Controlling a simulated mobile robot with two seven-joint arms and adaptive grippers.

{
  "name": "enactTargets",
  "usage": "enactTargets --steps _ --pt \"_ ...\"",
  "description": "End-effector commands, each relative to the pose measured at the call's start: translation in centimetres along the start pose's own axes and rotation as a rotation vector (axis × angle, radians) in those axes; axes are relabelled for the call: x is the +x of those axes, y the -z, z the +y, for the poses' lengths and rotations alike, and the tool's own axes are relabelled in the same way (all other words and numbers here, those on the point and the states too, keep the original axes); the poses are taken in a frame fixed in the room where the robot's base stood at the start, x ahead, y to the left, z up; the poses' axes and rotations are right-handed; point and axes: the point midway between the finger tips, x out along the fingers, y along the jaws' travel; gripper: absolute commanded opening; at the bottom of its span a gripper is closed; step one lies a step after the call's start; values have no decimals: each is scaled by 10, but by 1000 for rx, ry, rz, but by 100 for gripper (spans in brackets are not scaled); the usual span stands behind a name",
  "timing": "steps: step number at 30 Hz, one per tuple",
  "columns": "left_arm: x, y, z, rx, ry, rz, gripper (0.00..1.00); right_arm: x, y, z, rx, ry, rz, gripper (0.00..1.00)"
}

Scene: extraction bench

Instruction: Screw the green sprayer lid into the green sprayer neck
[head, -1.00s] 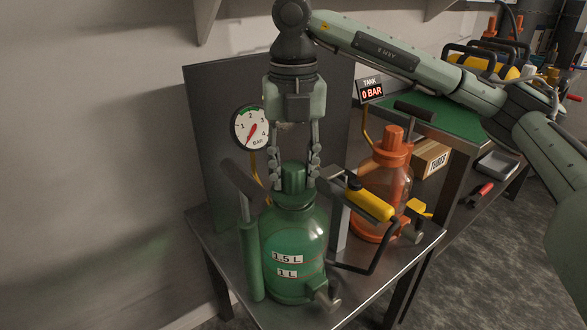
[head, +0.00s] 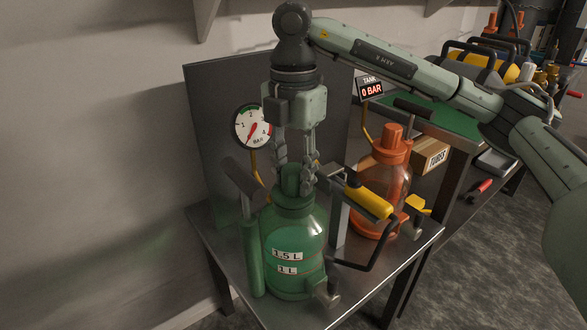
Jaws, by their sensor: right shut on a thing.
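The green sprayer (head: 297,235) stands upright on the metal table, with labels "1.5 L" and "1 L" on its front. Its green lid (head: 291,180) sits at the neck (head: 292,203), upright. My right gripper (head: 294,178) comes down from above and is shut on the lid, one finger on each side. The fingers hide part of the lid, and I cannot tell how deep its thread sits in the neck. My left gripper is not in view.
An orange sprayer (head: 381,190) stands behind to the right. A yellow-handled tool (head: 368,202) sits close to the green sprayer's right side. A pressure gauge (head: 252,127) is on the dark panel (head: 222,105) behind. A "0 BAR" display (head: 371,89) and a "TUBES" box (head: 432,157) are further right.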

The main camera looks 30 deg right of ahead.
Motion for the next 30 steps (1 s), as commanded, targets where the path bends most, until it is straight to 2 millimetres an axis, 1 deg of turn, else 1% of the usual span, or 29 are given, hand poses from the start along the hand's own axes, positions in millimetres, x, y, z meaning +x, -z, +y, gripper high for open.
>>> enactTargets --steps 5,6,11,19,22,26,30 --pt "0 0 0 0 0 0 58 0 0 0 2 -1 -1 0" --pt "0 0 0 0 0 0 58 0 0 0 2 -1 -1 40" --pt "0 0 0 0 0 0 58 0 0 0 1 -1 0 59" --pt "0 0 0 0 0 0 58 0 0 0 -1 0 0 59" --pt "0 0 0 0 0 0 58 -5 0 1 0 -2 0 59" --pt "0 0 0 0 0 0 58 -23 0 1 -1 -4 0 59" --pt "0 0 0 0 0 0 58 -55 0 1 -1 -7 -1 59"
